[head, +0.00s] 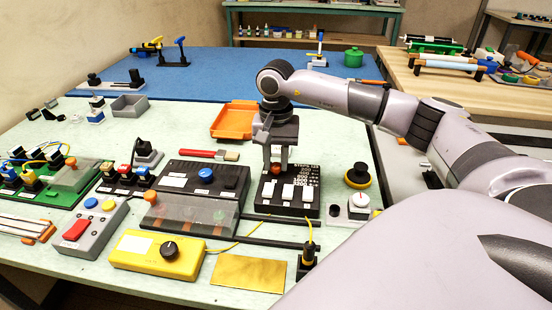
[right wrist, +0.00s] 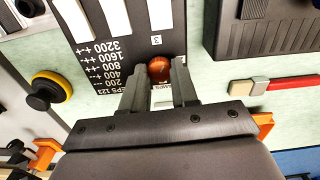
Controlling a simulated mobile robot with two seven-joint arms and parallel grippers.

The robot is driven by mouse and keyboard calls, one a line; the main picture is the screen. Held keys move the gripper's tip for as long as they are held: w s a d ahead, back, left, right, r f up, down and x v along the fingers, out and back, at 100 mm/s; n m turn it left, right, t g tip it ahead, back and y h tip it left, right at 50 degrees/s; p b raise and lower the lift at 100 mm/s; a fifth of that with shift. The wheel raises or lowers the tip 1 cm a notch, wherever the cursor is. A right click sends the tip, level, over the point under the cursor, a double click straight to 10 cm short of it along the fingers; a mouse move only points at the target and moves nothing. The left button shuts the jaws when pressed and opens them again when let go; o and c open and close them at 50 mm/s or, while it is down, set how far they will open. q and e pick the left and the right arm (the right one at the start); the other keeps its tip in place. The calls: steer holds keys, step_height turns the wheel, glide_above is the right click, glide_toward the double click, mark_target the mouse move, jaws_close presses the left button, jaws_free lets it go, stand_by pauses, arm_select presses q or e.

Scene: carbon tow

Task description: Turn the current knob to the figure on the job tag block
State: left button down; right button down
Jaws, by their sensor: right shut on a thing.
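A black driver panel (head: 262,208) lies on the pale green bench, with white switches along its front and printed figures from 200 to 3200. My right gripper (head: 276,166) points down over the panel's back edge. In the right wrist view its fingertips (right wrist: 160,80) are on either side of the knob, shut on it. The knob's pointer is not readable. I cannot identify the job tag block. My left gripper is not in view.
A black box with a blue knob (head: 206,174) stands left of the panel. A red-handled brush (head: 208,154) and an orange tray (head: 234,120) lie behind. A yellow-black knob (head: 357,176) stands right. A yellow box (head: 158,254) and brass plate (head: 248,273) are in front.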

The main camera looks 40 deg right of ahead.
mark_target(276, 165)
stand_by(0.4)
steer(key=c, duration=0.9)
jaws_free()
steer(key=shift+o, duration=0.2)
steer(key=shift+r, duration=3.6)
